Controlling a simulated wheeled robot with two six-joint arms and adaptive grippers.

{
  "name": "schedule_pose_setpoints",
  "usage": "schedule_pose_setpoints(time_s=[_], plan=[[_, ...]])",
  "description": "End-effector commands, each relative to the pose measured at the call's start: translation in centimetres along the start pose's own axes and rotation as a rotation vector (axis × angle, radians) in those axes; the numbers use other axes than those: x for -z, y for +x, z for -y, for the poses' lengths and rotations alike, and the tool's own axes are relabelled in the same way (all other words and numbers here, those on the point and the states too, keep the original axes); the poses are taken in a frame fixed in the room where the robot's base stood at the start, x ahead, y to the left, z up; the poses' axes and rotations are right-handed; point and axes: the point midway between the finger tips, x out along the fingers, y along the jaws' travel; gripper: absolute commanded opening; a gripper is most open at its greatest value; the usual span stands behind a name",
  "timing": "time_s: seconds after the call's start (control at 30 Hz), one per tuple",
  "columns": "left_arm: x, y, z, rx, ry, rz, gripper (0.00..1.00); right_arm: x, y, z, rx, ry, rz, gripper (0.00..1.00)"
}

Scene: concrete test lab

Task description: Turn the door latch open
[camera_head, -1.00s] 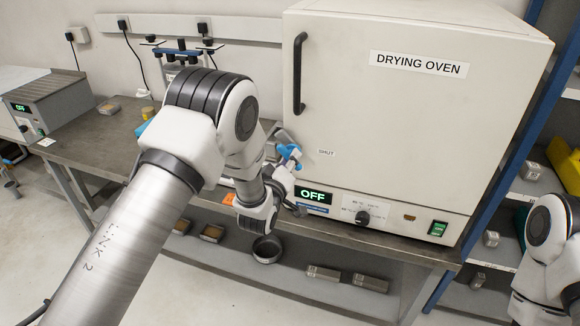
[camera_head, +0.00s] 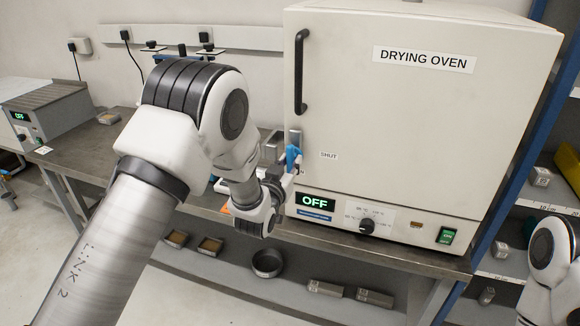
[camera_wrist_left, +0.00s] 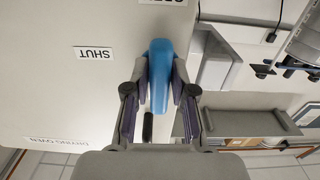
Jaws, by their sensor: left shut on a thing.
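The door latch (camera_head: 292,156) has a blue handle and sits at the lower left of the drying oven door (camera_head: 400,110). In the head view the handle stands close to upright. In the left wrist view the blue handle (camera_wrist_left: 160,66) runs up and down the picture between the two fingers. My left gripper (camera_wrist_left: 159,88) is shut on it; in the head view the gripper (camera_head: 283,170) is partly hidden behind my own wrist. A SHUT label (camera_head: 328,155) is right of the latch. The door looks closed. My right gripper is out of view.
A black door handle (camera_head: 300,72) stands above the latch. The oven's OFF display (camera_head: 315,200) and a dial (camera_head: 367,227) are below. A blue rack post (camera_head: 528,140) stands right.

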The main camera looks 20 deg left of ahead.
Motion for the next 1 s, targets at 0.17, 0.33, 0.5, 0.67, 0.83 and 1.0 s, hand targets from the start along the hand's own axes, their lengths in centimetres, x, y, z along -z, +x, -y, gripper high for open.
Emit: schedule_pose_setpoints(time_s=[0.17, 0.33, 0.5, 0.67, 0.83, 1.0], plan=[[-0.22, -0.06, 0.01, 0.000, 0.026, 0.005, 0.00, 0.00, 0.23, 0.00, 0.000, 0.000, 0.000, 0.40], [-0.19, -0.06, 0.01, 0.000, 0.030, 0.005, 0.00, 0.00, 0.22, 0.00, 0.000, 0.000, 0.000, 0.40], [-0.20, -0.06, 0.01, 0.000, 0.029, 0.005, 0.00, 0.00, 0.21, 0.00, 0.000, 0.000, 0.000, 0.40], [-0.16, -0.05, 0.01, 0.000, 0.028, 0.004, 0.46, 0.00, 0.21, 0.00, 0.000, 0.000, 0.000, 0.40], [-0.09, -0.03, 0.01, 0.000, 0.028, 0.002, 0.46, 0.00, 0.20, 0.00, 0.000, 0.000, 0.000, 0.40], [-0.09, -0.79, 0.00, 0.000, 0.028, 0.003, 0.46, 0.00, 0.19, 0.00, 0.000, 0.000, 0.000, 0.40]])
